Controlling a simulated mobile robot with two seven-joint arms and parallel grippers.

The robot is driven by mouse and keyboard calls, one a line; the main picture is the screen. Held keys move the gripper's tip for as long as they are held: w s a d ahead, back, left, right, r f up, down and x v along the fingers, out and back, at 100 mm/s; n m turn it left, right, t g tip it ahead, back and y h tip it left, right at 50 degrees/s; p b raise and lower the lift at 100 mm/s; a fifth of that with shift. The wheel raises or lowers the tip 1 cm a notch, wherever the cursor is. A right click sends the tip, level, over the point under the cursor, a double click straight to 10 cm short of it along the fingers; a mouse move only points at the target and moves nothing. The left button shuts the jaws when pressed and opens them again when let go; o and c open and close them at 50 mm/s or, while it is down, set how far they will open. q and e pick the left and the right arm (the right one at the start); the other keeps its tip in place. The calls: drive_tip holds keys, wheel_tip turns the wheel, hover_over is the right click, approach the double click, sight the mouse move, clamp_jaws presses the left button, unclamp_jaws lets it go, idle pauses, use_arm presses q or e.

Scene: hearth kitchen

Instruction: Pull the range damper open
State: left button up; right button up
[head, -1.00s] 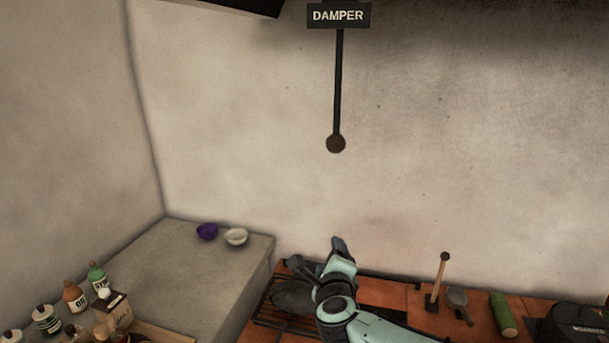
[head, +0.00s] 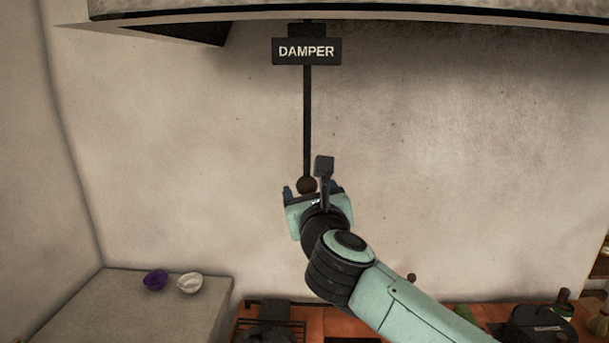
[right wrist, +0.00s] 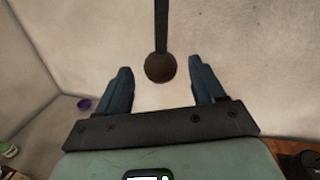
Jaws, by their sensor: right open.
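The damper is a thin dark rod (head: 307,120) hanging down the wall below a black sign reading DAMPER (head: 306,51). A round brown knob (head: 306,185) ends the rod at the bottom. My right gripper (head: 310,189) is raised at the knob's height, its palm just below it. In the right wrist view the knob (right wrist: 160,67) shows between the two blue fingers of the open gripper (right wrist: 160,78), near their tips, with gaps on both sides. Whether it is fully between them in depth is hard to tell. My left gripper is not in view.
A dark hood edge (head: 400,14) runs across the top. A grey counter (head: 110,300) at lower left holds a purple bowl (head: 155,280) and a white bowl (head: 190,283). A tiled worktop with a black grate (head: 270,330) lies below. The wall around the rod is clear.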

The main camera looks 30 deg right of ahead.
drive_tip(key=p+x, duration=0.1)
drive_tip(key=x, duration=0.3)
drive_tip(key=shift+w+d+r, duration=0.1)
drive_tip(key=shift+w+r, duration=0.05)
drive_tip(key=shift+w+d, duration=0.15)
drive_tip(key=shift+w, duration=0.35)
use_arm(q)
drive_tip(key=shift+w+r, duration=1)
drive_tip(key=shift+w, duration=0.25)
use_arm(e)
drive_tip(key=shift+s, duration=0.1)
